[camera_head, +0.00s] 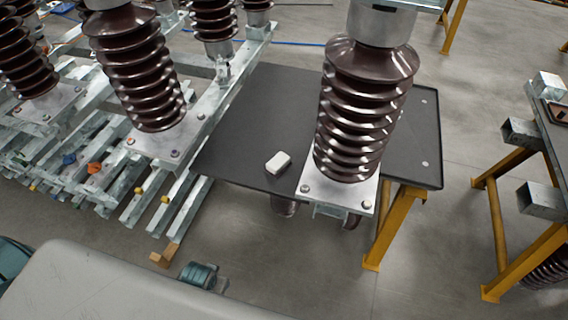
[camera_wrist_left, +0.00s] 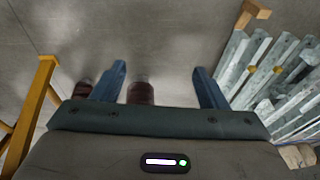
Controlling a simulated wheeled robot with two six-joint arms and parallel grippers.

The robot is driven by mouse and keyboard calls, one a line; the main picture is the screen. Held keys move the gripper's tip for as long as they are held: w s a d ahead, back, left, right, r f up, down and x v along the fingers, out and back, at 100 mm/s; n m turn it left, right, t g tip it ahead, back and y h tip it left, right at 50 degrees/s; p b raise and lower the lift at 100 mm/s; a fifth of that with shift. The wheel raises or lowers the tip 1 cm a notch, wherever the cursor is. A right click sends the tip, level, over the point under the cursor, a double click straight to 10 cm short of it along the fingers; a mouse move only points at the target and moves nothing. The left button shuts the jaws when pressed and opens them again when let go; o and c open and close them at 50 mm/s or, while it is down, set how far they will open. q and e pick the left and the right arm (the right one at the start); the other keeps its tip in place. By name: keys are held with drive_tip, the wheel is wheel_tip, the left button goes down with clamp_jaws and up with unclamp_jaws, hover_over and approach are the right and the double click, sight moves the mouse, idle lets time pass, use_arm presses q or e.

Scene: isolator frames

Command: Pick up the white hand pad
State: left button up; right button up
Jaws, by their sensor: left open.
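The white hand pad (camera_head: 278,162) is a small, rounded white block. It lies on the dark grey tabletop (camera_head: 245,115), just left of a large brown insulator, near the table's front edge in the head view. It does not show in the left wrist view. My left gripper (camera_wrist_left: 160,88) shows in the left wrist view with its two blue fingers spread wide and nothing between them but floor and a brown part beyond. My right gripper is in neither view.
The tall ribbed insulator (camera_head: 362,110) on a metal plate stands right beside the pad. More insulators (camera_head: 135,65) stand on a galvanized frame (camera_head: 190,130) to the left. Yellow legs (camera_head: 392,228) hold the table. The tabletop behind and left of the pad is clear.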

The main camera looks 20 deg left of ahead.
use_arm(q)
drive_tip(key=w+d+r, duration=0.1)
drive_tip(key=w+r, duration=0.3)
drive_tip(key=r, duration=0.9)
wheel_tip(320, 180, up, 16)
drive_tip(key=m+g+h, duration=0.1)
drive_tip(key=m+g, duration=0.2)
drive_tip(key=m, duration=0.1)
hover_over(278, 160)
drive_tip(key=f, duration=0.3)
drive_tip(key=f+p, duration=0.1)
drive_tip(key=f, duration=0.1)
drive_tip(key=shift+w+a, duration=0.1)
drive_tip(key=shift+w, duration=0.25)
drive_tip(key=f, duration=0.1)
drive_tip(key=f+p, duration=0.1)
drive_tip(key=f, duration=0.1)
drive_tip(key=f+p, duration=0.1)
drive_tip(key=f, duration=0.1)
drive_tip(key=shift+s, duration=0.35)
drive_tip(key=shift+f, duration=0.25)
drive_tip(key=c, duration=1.2)
